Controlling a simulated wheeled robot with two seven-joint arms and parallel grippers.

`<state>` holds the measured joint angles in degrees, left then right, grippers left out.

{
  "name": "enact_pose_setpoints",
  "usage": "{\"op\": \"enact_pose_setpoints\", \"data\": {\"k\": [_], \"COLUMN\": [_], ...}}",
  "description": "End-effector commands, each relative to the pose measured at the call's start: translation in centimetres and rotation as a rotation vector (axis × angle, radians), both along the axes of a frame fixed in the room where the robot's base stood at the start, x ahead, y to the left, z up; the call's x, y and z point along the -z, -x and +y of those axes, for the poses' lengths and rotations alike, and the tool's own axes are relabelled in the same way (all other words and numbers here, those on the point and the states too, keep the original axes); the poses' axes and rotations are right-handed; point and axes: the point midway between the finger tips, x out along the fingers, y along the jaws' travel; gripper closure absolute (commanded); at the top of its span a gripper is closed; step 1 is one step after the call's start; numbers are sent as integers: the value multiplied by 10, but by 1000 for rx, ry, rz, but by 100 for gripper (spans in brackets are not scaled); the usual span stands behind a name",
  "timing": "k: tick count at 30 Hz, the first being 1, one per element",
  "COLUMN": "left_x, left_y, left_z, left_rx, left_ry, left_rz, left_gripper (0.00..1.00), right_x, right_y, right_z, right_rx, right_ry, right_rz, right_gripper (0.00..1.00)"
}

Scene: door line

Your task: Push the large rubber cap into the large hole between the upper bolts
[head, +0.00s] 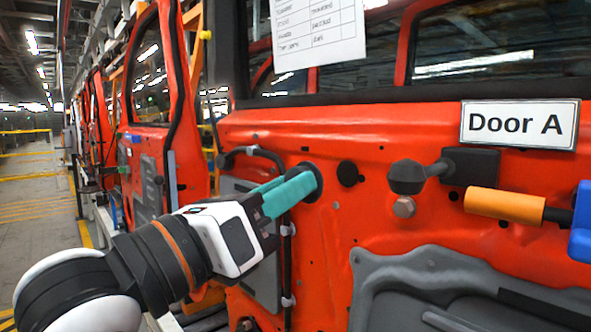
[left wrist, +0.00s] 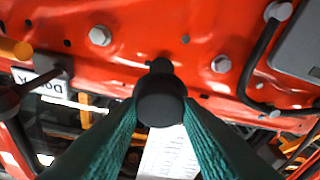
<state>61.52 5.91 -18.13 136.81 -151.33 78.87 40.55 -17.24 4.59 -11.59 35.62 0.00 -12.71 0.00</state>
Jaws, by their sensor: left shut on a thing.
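The large rubber cap is black and round. It sits at the tips of my left gripper's teal fingers, its edge showing in the head view (head: 316,178) and its round body in the left wrist view (left wrist: 160,100). My left gripper (head: 305,184) is shut on it, in front of the red door. A dark round hole (head: 348,174) shows just right of the cap in the head view; in the left wrist view a dark shape (left wrist: 160,65) lies behind the cap, partly hidden, between two bolts (left wrist: 100,35) (left wrist: 221,64). Contact with the door cannot be told. My right gripper is not in view.
A black knob on a bracket (head: 406,177) stands out from the door right of the hole. Further right are an orange handle (head: 505,205) and a blue part (head: 582,225). A "Door A" sign (head: 519,124) is above them. A black cable (head: 288,220) runs below the gripper.

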Motion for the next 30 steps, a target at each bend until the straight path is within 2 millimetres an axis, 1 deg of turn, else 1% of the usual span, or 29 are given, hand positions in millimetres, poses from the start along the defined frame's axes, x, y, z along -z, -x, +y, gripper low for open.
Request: {"op": "enact_pose_setpoints", "data": {"k": [4,12,18,23,30], "left_x": [-1,-1,-1,0,0], "left_y": [-5,-25,-36,-40,-40], "left_z": [-5,-25,-36,-40,-40], "left_rx": [0,-1,1,-1,0], "left_ry": [1,-1,0,-1,-1], "left_rz": [2,3,1,1,0], "left_gripper": [100,100,100,100,100], "right_x": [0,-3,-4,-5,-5], "right_y": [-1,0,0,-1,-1], "right_z": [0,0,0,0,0], "right_rx": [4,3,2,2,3], "right_ry": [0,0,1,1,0], "right_rz": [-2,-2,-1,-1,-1], "right_gripper": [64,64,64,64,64]}}
